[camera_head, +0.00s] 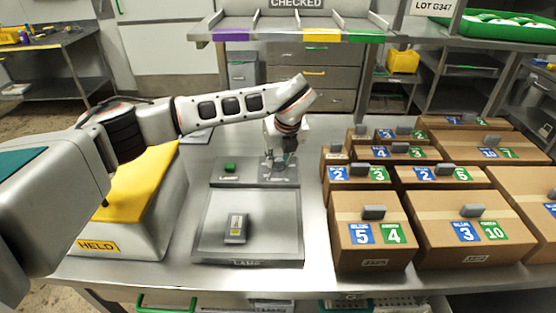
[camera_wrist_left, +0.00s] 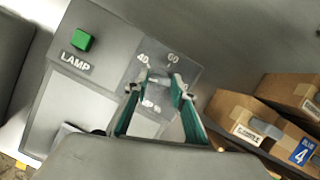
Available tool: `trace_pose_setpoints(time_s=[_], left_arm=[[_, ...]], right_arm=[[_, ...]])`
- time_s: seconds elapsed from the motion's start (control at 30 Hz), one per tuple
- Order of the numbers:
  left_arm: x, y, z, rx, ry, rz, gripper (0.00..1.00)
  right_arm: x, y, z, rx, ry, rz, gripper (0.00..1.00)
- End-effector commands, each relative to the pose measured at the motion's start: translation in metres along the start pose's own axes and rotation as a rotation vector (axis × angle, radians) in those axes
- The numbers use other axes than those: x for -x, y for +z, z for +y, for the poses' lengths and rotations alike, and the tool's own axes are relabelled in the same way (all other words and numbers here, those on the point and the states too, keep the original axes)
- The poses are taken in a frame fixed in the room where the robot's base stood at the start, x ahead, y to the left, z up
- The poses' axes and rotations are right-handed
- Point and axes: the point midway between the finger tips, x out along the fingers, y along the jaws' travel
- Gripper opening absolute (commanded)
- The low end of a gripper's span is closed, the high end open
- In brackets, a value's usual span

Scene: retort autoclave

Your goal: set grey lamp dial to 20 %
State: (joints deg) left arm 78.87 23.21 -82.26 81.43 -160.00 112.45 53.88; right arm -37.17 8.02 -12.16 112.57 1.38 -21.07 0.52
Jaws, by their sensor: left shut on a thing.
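The grey lamp dial (camera_wrist_left: 156,79) sits on a grey panel (camera_wrist_left: 108,72) marked LAMP, with 40 and 60 readable beside the dial. My left gripper (camera_wrist_left: 155,98) has its green fingers on both sides of the dial and is shut on it. In the head view this gripper (camera_head: 281,158) reaches down to the right part of the panel (camera_head: 228,180), its fingers largely hiding the dial. The dial's pointer and the other marks are not clear. A green button (camera_wrist_left: 82,40) is on the panel's left part. My right gripper is not in view.
A grey device (camera_head: 236,229) lies on the lamp plate (camera_head: 208,249) in front of the panel. Several cardboard boxes (camera_head: 372,250) stand close on the right. A yellow-topped HELD stand (camera_head: 150,190) is at left. The CHECKED shelf (camera_head: 296,38) is behind.

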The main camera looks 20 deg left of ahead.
Motion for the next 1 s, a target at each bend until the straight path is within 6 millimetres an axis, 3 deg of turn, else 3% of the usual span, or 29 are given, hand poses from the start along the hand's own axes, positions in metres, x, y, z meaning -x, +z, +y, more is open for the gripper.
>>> trace_pose_setpoints(time_s=[0.5, 1.0], left_arm=[[0.001, 0.0023, -0.0033, 0.357, 0.145, -0.004, 0.03], [0.0011, 0.0029, -0.0035, 0.453, 0.183, -0.003, 0.03]], right_arm=[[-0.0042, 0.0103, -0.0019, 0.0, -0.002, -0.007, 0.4], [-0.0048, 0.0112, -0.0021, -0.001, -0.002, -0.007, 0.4]])
